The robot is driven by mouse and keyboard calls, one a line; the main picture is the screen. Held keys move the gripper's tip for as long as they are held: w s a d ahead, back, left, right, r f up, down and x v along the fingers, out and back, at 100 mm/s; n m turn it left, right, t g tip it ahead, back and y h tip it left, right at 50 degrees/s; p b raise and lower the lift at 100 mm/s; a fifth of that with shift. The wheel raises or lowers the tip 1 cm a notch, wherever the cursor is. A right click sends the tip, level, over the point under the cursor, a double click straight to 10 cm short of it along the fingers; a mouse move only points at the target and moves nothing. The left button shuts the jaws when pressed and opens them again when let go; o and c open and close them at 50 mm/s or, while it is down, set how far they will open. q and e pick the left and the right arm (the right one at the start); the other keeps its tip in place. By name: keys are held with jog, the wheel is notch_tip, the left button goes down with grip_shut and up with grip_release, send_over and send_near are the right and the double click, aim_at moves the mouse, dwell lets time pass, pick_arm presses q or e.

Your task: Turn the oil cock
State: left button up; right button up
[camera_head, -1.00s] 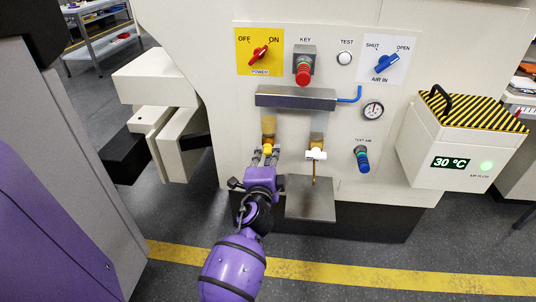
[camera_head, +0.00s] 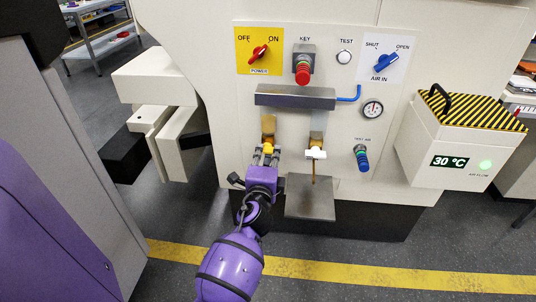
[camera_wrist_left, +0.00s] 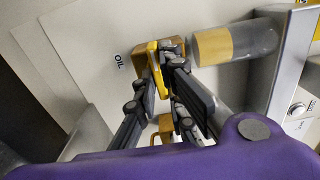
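The oil cock's yellow handle (camera_head: 267,148) is on the machine's front, below a small amber sight glass. In the left wrist view the yellow handle (camera_wrist_left: 156,69) stands between my fingertips, beside the OIL label (camera_wrist_left: 118,61). My left gripper (camera_head: 266,154) reaches up to it from below. Its two fingers (camera_wrist_left: 160,78) converge on the handle from both sides and appear shut on it. The fingers partly hide the brass cock body. My right gripper is not in view.
A second cock with a white handle (camera_head: 316,154) is close to the right, with a thin brass pipe below it. A metal tray (camera_head: 311,198) projects under it. A grey ledge (camera_head: 295,97) sticks out above.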

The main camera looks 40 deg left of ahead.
pick_arm(q)
jog(key=o, duration=0.3)
jog(key=shift+o, duration=0.2)
jog(key=v, duration=1.2)
